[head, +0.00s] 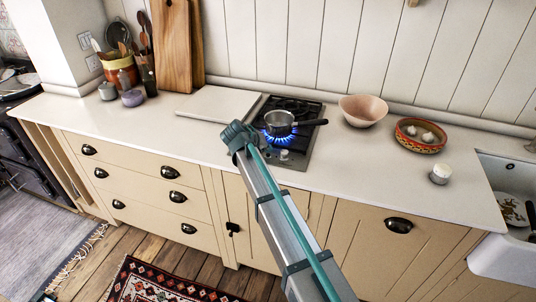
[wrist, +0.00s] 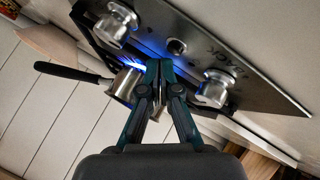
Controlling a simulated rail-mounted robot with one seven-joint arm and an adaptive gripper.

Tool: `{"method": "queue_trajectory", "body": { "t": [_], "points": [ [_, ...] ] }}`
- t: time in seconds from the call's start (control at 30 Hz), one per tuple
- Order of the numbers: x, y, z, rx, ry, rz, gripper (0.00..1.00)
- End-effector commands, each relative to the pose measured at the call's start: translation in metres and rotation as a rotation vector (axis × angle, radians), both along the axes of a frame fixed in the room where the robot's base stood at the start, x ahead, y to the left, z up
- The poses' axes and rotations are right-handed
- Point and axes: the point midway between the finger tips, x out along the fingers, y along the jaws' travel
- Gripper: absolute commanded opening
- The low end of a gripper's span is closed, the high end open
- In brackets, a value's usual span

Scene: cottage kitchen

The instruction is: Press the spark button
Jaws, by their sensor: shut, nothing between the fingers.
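In the head view my arm's end covers the left front of the hob (head: 308,137), and the fingers cannot be made out. A blue flame (head: 277,134) burns on the hob under a steel saucepan (head: 278,121).
The saucepan's black handle (head: 312,122) points right. A pale board (head: 216,104) lies left of the hob. The worktop further left is mostly clear.

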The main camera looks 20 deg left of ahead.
Motion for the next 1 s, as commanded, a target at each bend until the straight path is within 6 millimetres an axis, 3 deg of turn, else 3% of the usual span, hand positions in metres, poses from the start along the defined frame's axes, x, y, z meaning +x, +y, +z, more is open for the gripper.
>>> {"method": "queue_trajectory", "body": {
  "t": [0.6, 1.0],
  "points": [
    [0.000, 0.000, 0.053, 0.001, 0.000, -0.001, 0.00],
    [0.000, 0.000, 0.058, 0.000, 0.000, 0.000, 0.00]
  ]
}}
